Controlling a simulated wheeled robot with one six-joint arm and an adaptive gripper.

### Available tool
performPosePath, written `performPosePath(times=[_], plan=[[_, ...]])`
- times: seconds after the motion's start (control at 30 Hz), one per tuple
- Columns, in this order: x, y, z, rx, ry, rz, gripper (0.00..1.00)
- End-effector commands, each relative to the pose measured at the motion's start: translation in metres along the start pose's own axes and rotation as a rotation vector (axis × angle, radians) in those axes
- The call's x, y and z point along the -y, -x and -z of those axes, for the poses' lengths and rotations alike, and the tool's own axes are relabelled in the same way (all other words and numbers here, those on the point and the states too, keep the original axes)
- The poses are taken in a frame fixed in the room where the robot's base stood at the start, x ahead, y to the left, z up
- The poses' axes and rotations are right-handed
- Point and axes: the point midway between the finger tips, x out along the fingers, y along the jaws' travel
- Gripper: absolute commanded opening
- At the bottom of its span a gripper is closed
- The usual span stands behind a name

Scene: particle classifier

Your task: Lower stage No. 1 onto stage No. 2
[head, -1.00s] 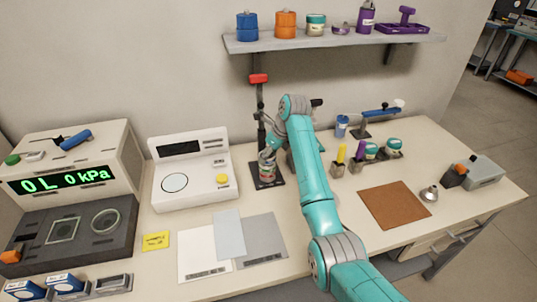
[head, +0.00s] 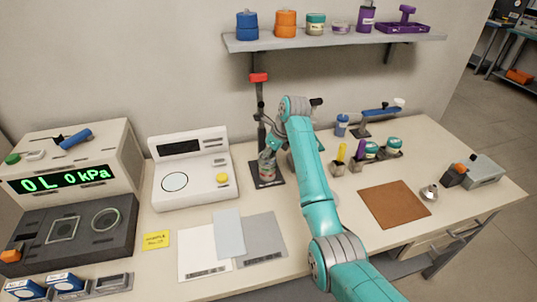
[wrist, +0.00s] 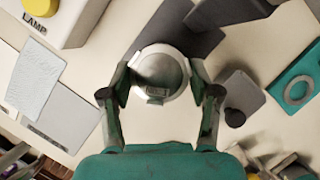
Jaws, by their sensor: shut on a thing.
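My gripper (wrist: 160,90) is shut on a round silver metal stage, taken to be stage No. 1 (wrist: 158,72), with one finger on each side of it. A small dark label shows inside its rim. In the head view my gripper (head: 268,156) is at the dark stand (head: 261,115) with the red top, and the metal stage (head: 266,171) is above the stand's dark base. I cannot make out stage No. 2 as a separate part; it may be hidden under the held stage. Whether the two touch cannot be told.
A white device with a yellow button (head: 221,179) stands left of the stand. A rack with several small pots (head: 370,157) stands to the right, behind a brown mat (head: 394,204). Flat sheets (head: 205,253) lie at the front. A shelf (head: 335,42) hangs above.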

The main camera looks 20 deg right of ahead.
Motion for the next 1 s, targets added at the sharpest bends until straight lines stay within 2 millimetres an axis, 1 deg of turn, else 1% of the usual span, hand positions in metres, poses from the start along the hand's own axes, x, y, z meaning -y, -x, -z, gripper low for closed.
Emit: performPosePath(times=[0.37,0.4,0.5,0.83,0.93,1.0], plan=[[0.0,-0.003,0.001,0.001,0.0,0.001,0.21],[0.0,-0.003,0.001,0.001,0.0,0.001,0.69],[0.0,-0.003,0.001,0.001,0.0,0.0,0.91],[0.0,-0.003,0.002,0.0,0.0,0.0,0.91],[0.0,0.003,0.002,0.0,0.0,0.0,0.91],[0.001,0.011,0.001,0.002,0.0,0.001,0.91]])
